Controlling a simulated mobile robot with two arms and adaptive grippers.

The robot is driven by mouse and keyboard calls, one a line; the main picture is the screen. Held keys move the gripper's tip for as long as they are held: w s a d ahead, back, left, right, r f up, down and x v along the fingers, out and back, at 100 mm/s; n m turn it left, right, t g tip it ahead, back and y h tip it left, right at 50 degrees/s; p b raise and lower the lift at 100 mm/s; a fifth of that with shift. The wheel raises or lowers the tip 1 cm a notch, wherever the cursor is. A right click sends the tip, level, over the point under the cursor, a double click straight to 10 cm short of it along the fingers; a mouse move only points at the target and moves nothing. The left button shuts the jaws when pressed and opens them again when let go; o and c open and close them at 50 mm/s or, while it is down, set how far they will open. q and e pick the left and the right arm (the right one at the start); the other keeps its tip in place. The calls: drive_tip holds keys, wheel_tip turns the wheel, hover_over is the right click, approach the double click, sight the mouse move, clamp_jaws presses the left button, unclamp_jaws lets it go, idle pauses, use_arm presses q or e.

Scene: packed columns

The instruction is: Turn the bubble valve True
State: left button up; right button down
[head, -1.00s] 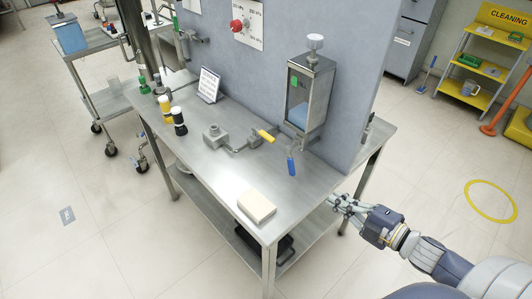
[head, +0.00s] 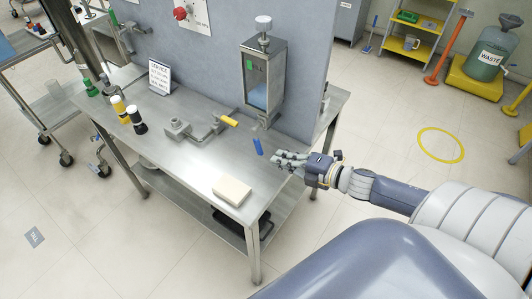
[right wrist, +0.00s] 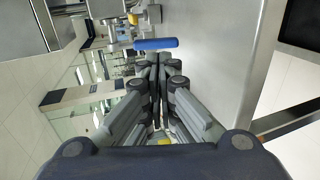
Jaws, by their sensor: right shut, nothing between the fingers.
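A blue lever handle (head: 257,146) hangs below the metal-framed column (head: 263,85) with blue liquid, over the bench's right side. A yellow lever handle (head: 228,121) sits on the grey pipe fitting (head: 180,129) to its left. No label shows which one is the bubble valve. My right gripper (head: 279,158) is shut and empty, just right of the blue handle. In the right wrist view the blue handle (right wrist: 156,44) lies across, just beyond the shut fingertips (right wrist: 160,58); I cannot tell whether they touch. My left gripper is not in view.
A pale block (head: 231,190) lies near the front of the steel bench (head: 190,160). Yellow and black-and-white bottles (head: 119,107) and a sign stand (head: 160,77) are at the left. A blue-grey panel (head: 215,60) rises behind.

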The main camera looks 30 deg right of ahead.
drive_tip(key=x, duration=0.4)
drive_tip(key=shift+w+r+p, duration=0.1)
drive_tip(key=shift+w+p, duration=0.1)
drive_tip(key=shift+p, duration=0.2)
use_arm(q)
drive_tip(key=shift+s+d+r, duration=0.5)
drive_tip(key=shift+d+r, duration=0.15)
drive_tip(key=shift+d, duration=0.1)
use_arm(e)
drive_tip(key=shift+x, duration=0.8)
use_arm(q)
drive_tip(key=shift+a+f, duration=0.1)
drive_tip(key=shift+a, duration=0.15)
